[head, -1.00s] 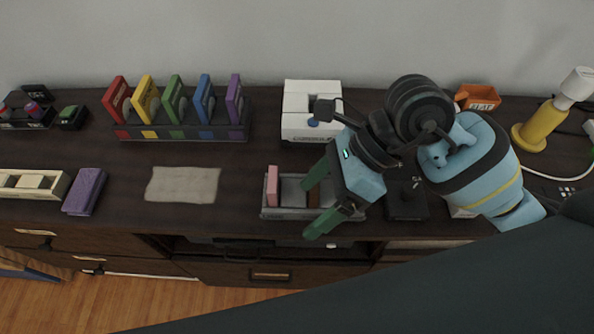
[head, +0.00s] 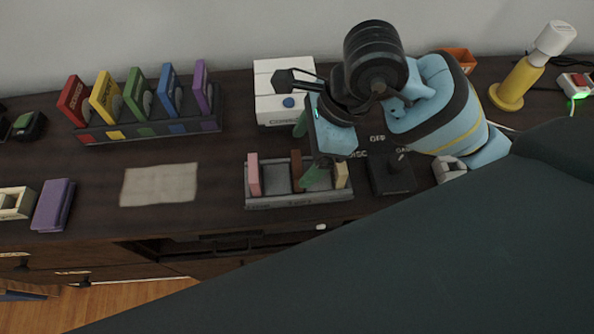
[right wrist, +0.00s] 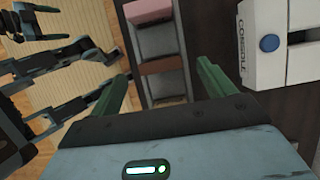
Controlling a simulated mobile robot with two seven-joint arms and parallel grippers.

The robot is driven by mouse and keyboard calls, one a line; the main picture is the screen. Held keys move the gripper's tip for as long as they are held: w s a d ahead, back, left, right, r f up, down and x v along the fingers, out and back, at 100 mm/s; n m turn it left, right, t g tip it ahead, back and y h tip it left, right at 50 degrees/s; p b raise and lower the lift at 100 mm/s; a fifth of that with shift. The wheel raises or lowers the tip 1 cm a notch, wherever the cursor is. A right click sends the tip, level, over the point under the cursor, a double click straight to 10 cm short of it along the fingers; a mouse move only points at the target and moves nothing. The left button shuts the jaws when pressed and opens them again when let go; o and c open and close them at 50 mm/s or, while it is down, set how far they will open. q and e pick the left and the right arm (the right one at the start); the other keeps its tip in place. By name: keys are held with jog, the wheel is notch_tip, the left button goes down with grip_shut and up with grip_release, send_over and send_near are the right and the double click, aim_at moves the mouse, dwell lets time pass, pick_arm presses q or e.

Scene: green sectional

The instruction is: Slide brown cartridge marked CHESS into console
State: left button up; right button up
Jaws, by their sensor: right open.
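The brown cartridge (head: 296,170) stands in the middle of a grey tray (head: 300,200), between a pink and a cream cartridge. Its marking cannot be read. The white console (head: 283,75) with a blue button stands behind the tray; it also shows in the right wrist view (right wrist: 252,45). My right gripper (head: 306,150) is open and empty, over the tray's rear and right part. In the right wrist view the brown cartridge (right wrist: 162,65) lies ahead, between the lines of the two green fingers (right wrist: 163,85), with no contact visible.
A black switch box (head: 390,174) stands right of the tray. A rack of coloured cartridges (head: 150,130) is back left. A beige cloth (head: 160,185) lies on open desktop.

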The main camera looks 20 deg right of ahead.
aim_at(297, 163)
jog(key=x, duration=0.3)
jog(key=shift+f, duration=0.4)
jog(key=shift+a+f, duration=0.15)
jog(key=shift+f, duration=0.1)
pick_arm(q)
jog(key=shift+w, duration=0.5)
pick_arm(e)
jog(key=shift+f, duration=0.15)
jog(key=c, duration=1.1)
pick_arm(q)
jog(key=shift+s, duration=0.4)
pick_arm(e)
jog(key=shift+o, duration=0.2)
